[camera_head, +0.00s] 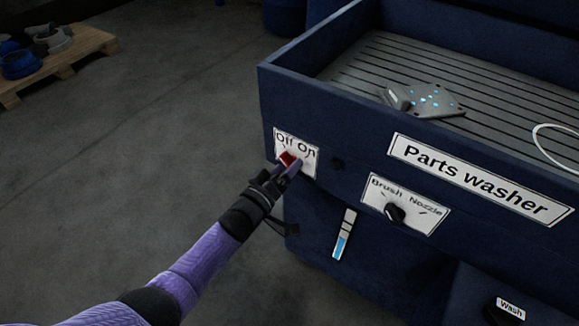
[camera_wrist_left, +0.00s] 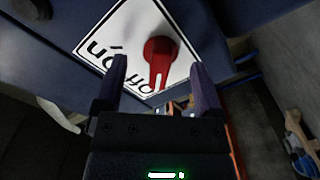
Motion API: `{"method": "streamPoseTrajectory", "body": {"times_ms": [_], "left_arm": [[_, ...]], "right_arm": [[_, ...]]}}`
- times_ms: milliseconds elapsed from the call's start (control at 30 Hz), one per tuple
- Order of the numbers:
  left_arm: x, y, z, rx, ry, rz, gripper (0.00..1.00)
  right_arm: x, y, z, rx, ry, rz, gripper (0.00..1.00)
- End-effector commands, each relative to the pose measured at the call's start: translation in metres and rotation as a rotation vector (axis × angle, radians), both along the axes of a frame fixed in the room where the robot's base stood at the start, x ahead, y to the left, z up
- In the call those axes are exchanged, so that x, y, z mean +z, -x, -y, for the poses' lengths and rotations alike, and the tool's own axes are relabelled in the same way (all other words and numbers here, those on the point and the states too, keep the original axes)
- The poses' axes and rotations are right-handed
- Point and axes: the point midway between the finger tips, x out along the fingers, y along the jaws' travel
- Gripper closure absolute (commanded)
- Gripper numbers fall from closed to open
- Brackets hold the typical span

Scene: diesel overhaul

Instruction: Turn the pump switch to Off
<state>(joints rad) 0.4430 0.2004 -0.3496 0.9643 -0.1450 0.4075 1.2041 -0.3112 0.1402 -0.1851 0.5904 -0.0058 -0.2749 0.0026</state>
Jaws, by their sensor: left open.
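The pump switch is a red knob (camera_head: 287,158) on a white "Off On" plate (camera_head: 308,170) at the left end of the parts washer's front. In the left wrist view the red knob (camera_wrist_left: 159,47) shows whole, with its narrow handle pointing down toward the "Off" end of the upside-down plate (camera_wrist_left: 118,32). My left gripper (camera_head: 292,170) is at the plate, and its arm comes from the lower left. In the wrist view its open fingers (camera_wrist_left: 159,68) are on either side of the knob's handle, apart from it. Whether they touch the plate cannot be told.
The blue parts washer (camera_head: 350,140) fills the right side. A "Brush Nozzle" selector (camera_head: 395,213) is right of the switch, and a blue-and-white gauge (camera_head: 344,235) hangs below. A grey metal part (camera_head: 432,100) lies in the slatted basin. The floor at left is clear up to a pallet (camera_head: 60,60).

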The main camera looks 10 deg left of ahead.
Motion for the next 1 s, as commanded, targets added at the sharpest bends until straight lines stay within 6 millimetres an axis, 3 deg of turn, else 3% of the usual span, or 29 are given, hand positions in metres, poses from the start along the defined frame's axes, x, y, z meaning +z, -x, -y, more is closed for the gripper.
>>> {"method": "streamPoseTrajectory", "body": {"times_ms": [467, 800, 1000], "left_arm": [[0.001, 0.002, -0.001, 0.0, -0.001, -0.001, 0.0], [0.004, 0.06, -0.022, 0.0, -0.003, 0.0, 0.0], [0.0, 0.066, -0.024, 0.001, -0.002, 0.0, 0.0]], "right_arm": [[0.003, -0.001, 0.006, 0.005, 0.009, 0.002, 0.33], [0.038, -0.01, 0.005, 0.004, 0.008, 0.026, 0.33], [0.037, -0.009, 0.001, 0.001, 0.002, 0.025, 0.33]]}}
